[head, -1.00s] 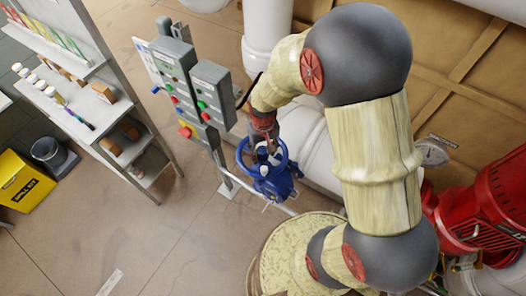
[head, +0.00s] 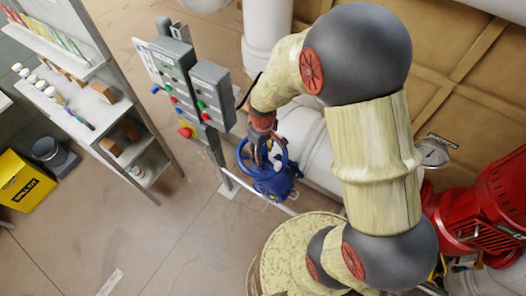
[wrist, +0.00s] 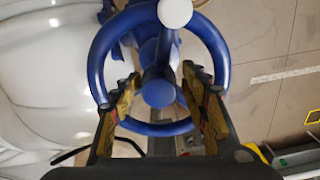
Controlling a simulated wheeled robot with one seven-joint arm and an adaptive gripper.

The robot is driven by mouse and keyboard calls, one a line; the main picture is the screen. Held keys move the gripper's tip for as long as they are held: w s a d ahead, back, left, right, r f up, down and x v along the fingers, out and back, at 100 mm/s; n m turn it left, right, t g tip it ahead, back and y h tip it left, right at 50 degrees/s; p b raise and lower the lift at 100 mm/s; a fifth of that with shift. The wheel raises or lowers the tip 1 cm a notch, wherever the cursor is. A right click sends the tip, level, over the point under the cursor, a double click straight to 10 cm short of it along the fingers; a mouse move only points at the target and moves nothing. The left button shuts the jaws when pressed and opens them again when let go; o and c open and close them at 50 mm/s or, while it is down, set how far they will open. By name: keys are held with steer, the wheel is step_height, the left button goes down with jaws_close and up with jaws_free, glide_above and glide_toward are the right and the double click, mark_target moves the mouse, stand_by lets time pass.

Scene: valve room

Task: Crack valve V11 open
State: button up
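A blue valve handwheel (head: 284,153) sits on a blue valve body (head: 274,187) beside the white pipe, left of my arm in the head view. In the wrist view, the blue handwheel (wrist: 222,58) fills the middle, with a round blue hub (wrist: 159,94) and a white round knob (wrist: 175,12) at its top. My gripper (wrist: 160,84) is open, its two fingers standing apart on either side of the hub. In the head view, my gripper (head: 261,149) is over the wheel. Whether the fingers touch the wheel is unclear. No V11 label is readable.
Grey control boxes (head: 211,92) with coloured buttons stand close to the left of the wheel. White pipes (head: 309,137) run behind it. A shelf rack (head: 120,135) and yellow bin (head: 24,184) are at left; a red machine (head: 490,205) is at right. The floor at lower left is mostly clear.

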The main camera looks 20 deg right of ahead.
steer(key=shift+o, duration=1)
steer(key=shift+w+a, duration=0.1)
steer(key=shift+w, duration=0.3)
steer(key=shift+w+r+p, duration=0.2)
steer(key=shift+r+p, duration=0.45)
steer(key=shift+r, duration=0.15)
steer(key=shift+s+r+p, duration=0.15)
steer(key=shift+r+p, duration=0.65)
steer(key=shift+r, duration=0.4)
steer(key=shift+s+r+p, duration=0.15)
steer(key=shift+r+p, duration=0.65)
steer(key=shift+r, duration=0.4)
step_height(320, 180, up, 6)
steer(key=p, duration=0.4)
